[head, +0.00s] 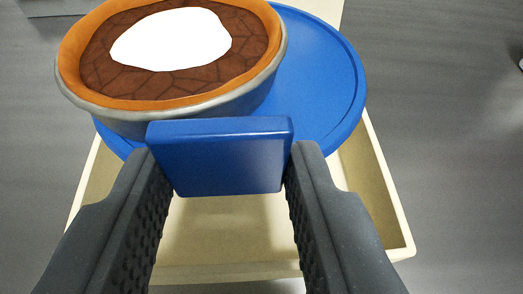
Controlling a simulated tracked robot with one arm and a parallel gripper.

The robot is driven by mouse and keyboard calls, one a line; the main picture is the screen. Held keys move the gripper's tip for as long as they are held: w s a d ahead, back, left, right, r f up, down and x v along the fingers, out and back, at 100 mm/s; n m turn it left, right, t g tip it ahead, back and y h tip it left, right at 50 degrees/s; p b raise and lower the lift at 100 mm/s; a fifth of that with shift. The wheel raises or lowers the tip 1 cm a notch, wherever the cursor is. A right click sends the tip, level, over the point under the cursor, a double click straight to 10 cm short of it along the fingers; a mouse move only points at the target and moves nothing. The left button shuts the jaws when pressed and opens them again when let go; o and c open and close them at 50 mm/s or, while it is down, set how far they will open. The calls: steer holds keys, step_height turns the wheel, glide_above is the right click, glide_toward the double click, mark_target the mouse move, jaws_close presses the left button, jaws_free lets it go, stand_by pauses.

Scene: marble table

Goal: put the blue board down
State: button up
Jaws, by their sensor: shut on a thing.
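The blue board (325,75) is round, with a thick block-like handle pointing toward me. My gripper (222,168) is shut on this handle, one dark ridged finger on each side. A round dish (195,103) with an orange rim, a brown cracked-looking filling and a white patch on top sits on the board, toward its left side. It hides much of the board. The board is over a cream, shallow-walled tray (385,195). I cannot tell whether the board touches the tray or hangs above it.
The near part of the tray's floor shows bare below the handle. A grey surface (445,120) lies clear to the right and left of the tray. A grey object (55,7) is cut off at the top left. A small pale thing shows at the right edge.

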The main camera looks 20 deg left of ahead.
steer(key=shift+w+f, duration=0.1)
steer(key=shift+f, duration=1.6)
steer(key=shift+f, duration=0.6)
steer(key=o, duration=1)
steer(key=shift+r, duration=0.1)
steer(key=shift+r, duration=0.3)
steer(key=v, duration=1.2)
steer(key=shift+r, duration=0.25)
